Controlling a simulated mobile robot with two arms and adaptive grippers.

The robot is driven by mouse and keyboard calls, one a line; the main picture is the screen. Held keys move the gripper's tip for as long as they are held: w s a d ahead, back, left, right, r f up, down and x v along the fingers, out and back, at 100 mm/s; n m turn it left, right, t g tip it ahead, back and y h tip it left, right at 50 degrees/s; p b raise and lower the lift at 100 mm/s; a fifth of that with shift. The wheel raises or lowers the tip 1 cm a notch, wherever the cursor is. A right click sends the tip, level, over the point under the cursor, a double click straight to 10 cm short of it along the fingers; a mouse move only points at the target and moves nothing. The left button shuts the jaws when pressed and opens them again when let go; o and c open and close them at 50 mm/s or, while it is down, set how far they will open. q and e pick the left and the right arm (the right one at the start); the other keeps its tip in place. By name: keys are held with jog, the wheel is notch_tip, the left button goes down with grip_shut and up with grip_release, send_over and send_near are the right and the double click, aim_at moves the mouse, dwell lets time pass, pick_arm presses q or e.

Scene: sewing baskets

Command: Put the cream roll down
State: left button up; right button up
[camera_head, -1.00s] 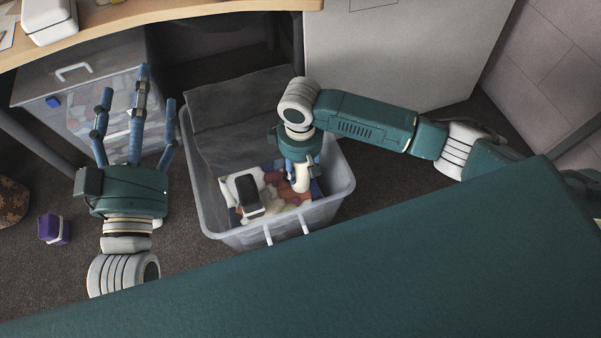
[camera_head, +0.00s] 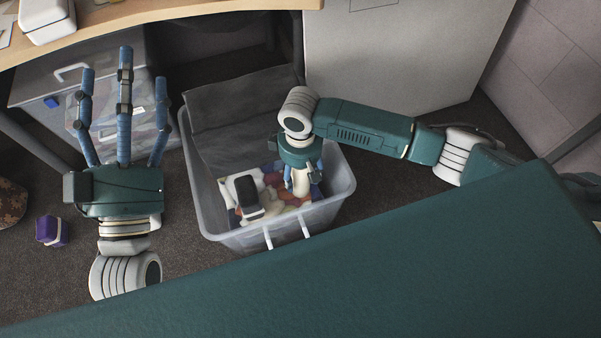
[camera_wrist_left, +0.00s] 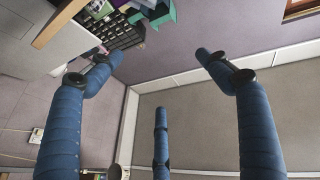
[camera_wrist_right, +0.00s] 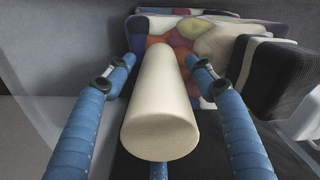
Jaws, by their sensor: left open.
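The cream roll (camera_wrist_right: 160,100) is a smooth, plain cylinder. In the right wrist view it lies lengthwise between the blue fingers of my right gripper (camera_wrist_right: 163,68), which is shut on it. In the head view the roll (camera_head: 300,183) stands about upright under my right gripper (camera_head: 301,180), inside the clear plastic bin (camera_head: 222,236). Whether its lower end touches the contents is hidden. My left gripper (camera_head: 122,75) is open and empty, left of the bin, with its fingers spread; they also show in the left wrist view (camera_wrist_left: 160,62).
Patchwork fabric (camera_wrist_right: 183,35) and a black-and-white box-like item (camera_wrist_right: 270,75) lie in the bin close to the roll. A purple item (camera_head: 50,230) sits on the carpet at left. A desk (camera_head: 150,12) overhangs behind.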

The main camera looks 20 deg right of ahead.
jog(key=shift+r, duration=0.1)
jog(key=shift+r, duration=0.25)
pick_arm(q)
jog(key=s+a+f+g+y+p, duration=0.2)
jog(key=f+g, duration=0.4)
jog(key=f, duration=0.6)
jog(key=s+a+f+g+y+p, duration=0.2)
jog(key=f+g, duration=0.4)
jog(key=f, duration=0.5)
jog(key=shift+s+a+f+n+p, duration=0.3)
jog(key=shift+s+f+p, duration=0.1)
jog(key=shift+s, duration=0.25)
pick_arm(e)
notch_tip(320, 180, up, 12)
jog(key=shift+f, duration=0.2)
